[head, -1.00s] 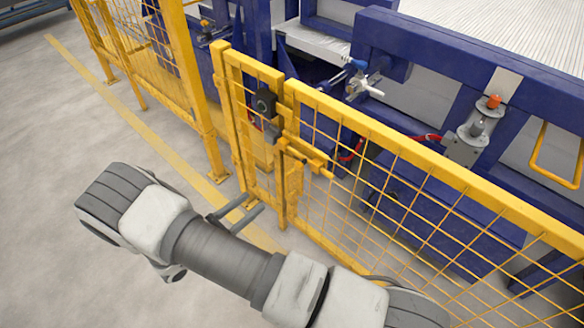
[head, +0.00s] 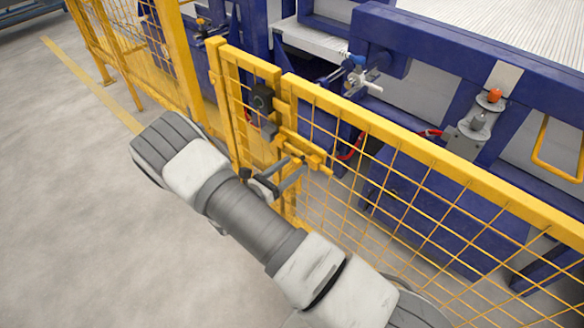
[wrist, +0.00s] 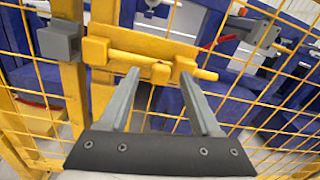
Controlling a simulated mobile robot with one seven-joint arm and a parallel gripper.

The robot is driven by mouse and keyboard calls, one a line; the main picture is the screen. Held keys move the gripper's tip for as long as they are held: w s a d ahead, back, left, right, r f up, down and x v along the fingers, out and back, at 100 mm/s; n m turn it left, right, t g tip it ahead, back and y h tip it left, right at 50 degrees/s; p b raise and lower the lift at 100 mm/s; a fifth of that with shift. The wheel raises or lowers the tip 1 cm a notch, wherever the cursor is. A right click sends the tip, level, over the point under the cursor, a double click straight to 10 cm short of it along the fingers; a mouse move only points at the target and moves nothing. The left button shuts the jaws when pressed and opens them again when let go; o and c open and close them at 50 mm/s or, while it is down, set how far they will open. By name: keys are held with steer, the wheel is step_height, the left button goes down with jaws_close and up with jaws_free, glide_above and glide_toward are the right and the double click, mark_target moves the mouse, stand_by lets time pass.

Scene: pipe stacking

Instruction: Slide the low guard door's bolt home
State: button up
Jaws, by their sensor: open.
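The low guard door (head: 400,150) is a yellow mesh panel and stands next to a narrow yellow panel on its left. Its yellow bolt (wrist: 135,60) lies across a mounting plate in the wrist view, its right end protruding past a yellow bracket (wrist: 185,66). The bolt also shows in the head view (head: 318,168). A stubby knob (wrist: 160,71) sits at mid-bolt. A grey block (wrist: 58,42) is on the post left of the bolt. My gripper (wrist: 162,76) is open, its fingertips on either side of the knob; contact cannot be told.
A dark box (head: 262,98) is mounted on the narrow panel above the bolt. Taller yellow fencing (head: 130,50) stands at the left. Blue machinery (head: 450,60) is behind the door. The floor (head: 60,200) at the left is clear.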

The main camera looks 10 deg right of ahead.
steer(key=shift+w+d, duration=0.2)
steer(key=shift+d, duration=0.15)
steer(key=shift+c, duration=0.3)
jaws_close()
stand_by(1.0)
